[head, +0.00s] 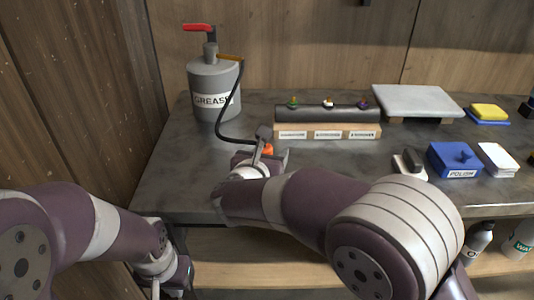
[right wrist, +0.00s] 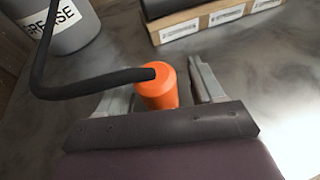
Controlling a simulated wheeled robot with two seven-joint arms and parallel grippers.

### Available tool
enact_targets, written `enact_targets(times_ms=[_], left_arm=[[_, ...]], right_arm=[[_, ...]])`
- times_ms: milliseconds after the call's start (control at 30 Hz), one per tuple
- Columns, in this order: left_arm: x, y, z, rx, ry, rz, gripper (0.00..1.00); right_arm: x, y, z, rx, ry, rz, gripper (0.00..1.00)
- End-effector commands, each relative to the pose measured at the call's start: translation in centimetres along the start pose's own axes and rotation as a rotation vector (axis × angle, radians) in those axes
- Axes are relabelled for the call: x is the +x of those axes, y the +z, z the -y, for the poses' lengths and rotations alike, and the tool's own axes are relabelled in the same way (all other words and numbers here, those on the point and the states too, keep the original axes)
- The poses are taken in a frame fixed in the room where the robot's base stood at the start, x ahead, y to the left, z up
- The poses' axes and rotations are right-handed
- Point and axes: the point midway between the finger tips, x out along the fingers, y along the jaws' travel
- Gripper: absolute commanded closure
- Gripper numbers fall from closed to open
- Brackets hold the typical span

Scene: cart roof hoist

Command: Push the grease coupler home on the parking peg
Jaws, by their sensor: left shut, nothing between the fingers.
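The orange grease coupler (right wrist: 158,86) sits at the end of a black hose (right wrist: 95,84) in the right wrist view. It also shows in the head view (head: 267,149), partly covered by my right gripper. My right gripper (head: 264,150) is over the bench with its fingers on either side of the coupler. The right wrist view shows the fingers (right wrist: 165,88) apart, with a clear gap between the coupler and the right-hand finger. The parking peg cannot be made out. My left gripper (head: 172,280) is shut and empty, low in front of the bench.
The grey grease drum (head: 214,90) with a red handle stands at the back left. A black rail (head: 328,114) with coloured fittings stands behind my right gripper. A blue polish box (head: 454,160), white cards (head: 498,158) and a grey slab (head: 417,100) are to the right.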

Motion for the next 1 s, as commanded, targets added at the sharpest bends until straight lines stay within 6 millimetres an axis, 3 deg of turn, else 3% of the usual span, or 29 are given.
enact_targets(times_ms=[133,233,500,633,800,1000], left_arm=[[-0.1,0.0,0.0,0.000,0.000,0.000,1.00],[-0.5,-0.1,0.0,0.000,0.000,0.000,1.00],[-1.7,-0.2,0.0,0.000,0.000,0.000,1.00],[-2.0,-0.2,0.0,0.000,0.000,0.000,1.00],[-2.1,-0.2,0.0,0.000,0.000,0.000,1.00],[-2.0,-0.2,0.0,0.000,0.000,0.000,1.00]], right_arm=[[-0.4,0.1,0.0,0.000,0.001,0.000,0.33],[-1.9,0.2,-0.1,-0.001,0.004,0.001,0.33],[-8.9,0.2,-0.1,0.000,0.006,0.001,0.33],[-11.4,0.1,-0.1,0.000,0.004,0.001,0.33],[-12.7,0.0,0.0,0.000,0.000,0.000,0.33],[-12.7,0.0,0.0,0.000,0.000,0.000,0.33]])
